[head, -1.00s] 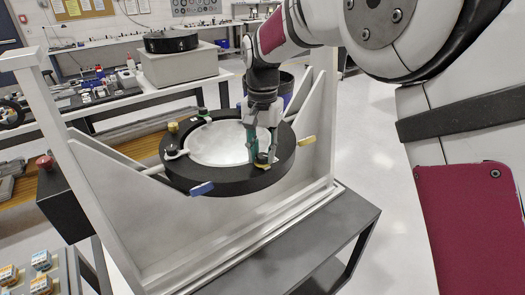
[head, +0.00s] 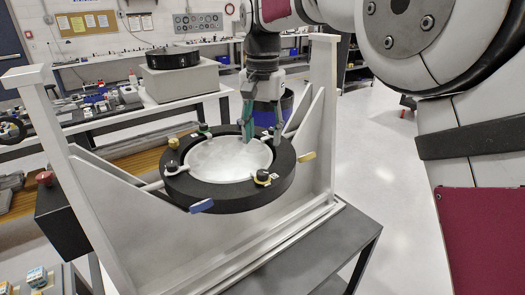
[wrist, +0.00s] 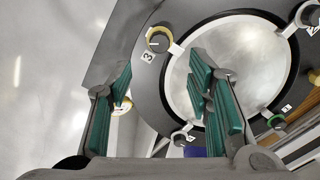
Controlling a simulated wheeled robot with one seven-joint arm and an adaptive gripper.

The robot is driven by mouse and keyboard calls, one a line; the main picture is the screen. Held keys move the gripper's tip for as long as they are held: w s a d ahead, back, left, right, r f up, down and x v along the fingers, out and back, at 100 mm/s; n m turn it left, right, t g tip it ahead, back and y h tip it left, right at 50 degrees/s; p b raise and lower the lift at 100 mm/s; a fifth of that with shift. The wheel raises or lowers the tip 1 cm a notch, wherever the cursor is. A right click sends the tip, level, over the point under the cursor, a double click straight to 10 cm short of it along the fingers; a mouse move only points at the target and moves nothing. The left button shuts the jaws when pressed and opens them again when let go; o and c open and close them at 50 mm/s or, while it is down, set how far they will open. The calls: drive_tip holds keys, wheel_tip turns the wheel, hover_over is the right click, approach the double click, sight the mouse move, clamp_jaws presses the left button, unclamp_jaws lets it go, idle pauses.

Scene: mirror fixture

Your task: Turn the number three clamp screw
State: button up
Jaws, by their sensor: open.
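The ring surrounds a round silvery mirror (head: 228,160). My gripper (head: 263,135) is open and empty above the ring's back right part, apart from the screw. In the wrist view its green-padded fingers (wrist: 163,85) stand apart, over the ring and mirror, with the screw beyond them.
Other clamp screws sit around the ring, one with a green collar (wrist: 277,121). Blue (head: 201,206) and yellow (head: 306,157) handles stick out from the ring. White frame posts (head: 322,100) flank it. A bench with a black round part (head: 172,58) stands behind.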

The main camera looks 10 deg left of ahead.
drive_tip(key=shift+r, duration=1.1)
drive_tip(key=s+d+r+t+b, duration=0.15)
drive_tip(key=s+d, duration=0.25)
drive_tip(key=d, duration=0.5)
drive_tip(key=s+d+r+t+b, duration=0.1)
drive_tip(key=s+d+r, duration=0.2)
drive_tip(key=d, duration=0.7)
drive_tip(key=s+d+f+n+t+b, duration=0.1)
drive_tip(key=s+d+f, duration=0.4)
drive_tip(key=s, duration=0.2)
drive_tip(key=s+d+f+t, duration=0.2)
drive_tip(key=s+d+f, duration=0.2)
drive_tip(key=s+d, duration=0.2)
drive_tip(key=shift+s+d+f+n+b, duration=0.15)
drive_tip(key=shift+s+f+n+b, duration=0.25)
drive_tip(key=shift+s, duration=0.7)
drive_tip(key=shift+r, duration=0.1)
